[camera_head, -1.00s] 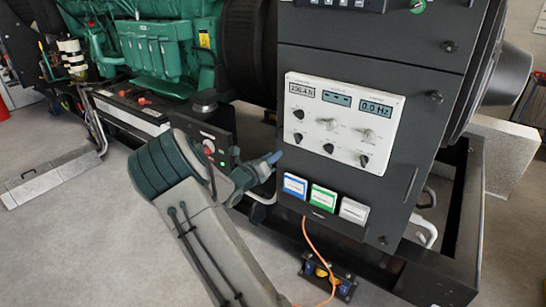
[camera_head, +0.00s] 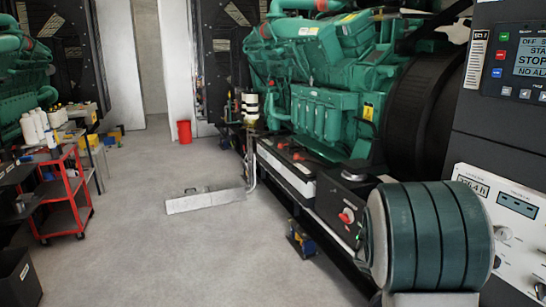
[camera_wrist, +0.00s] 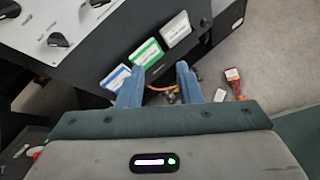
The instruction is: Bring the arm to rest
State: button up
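My gripper (camera_wrist: 161,70) shows in the wrist view with its two blue fingers apart and nothing held between them. It points toward the lower part of a dark control cabinet (camera_wrist: 85,50), near blue, green and white labelled cards. The card with the green edge (camera_wrist: 146,54) is close behind the left fingertip; I cannot tell whether they touch. In the head view a grey-green part of my arm fills the lower right, in front of the genset's side. My gripper is hidden there.
A green genset engine (camera_head: 330,75) stands centre right, with the cabinet's white meter panel (camera_head: 515,205) at the right edge. A red trolley (camera_head: 62,195) stands left, a red bucket (camera_head: 184,131) at the back. A low grey ramp-like piece (camera_head: 205,200) lies on otherwise open floor.

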jog(key=s+a+r+m+t+y, duration=0.1)
jog(key=s+a+m+y, duration=0.4)
jog(key=a, duration=0.7)
jog(key=s+a+r+m+t+y, duration=0.1)
jog(key=s+a+r+m+y, duration=0.2)
jog(key=s+a+m+y, duration=0.3)
jog(key=s+a+m, duration=0.3)
jog(key=s+a, duration=0.2)
jog(key=s, duration=0.1)
jog(key=shift+s+a+t+y, duration=0.25)
jog(key=shift+a+t+y, duration=0.05)
jog(key=shift+a+t, duration=0.1)
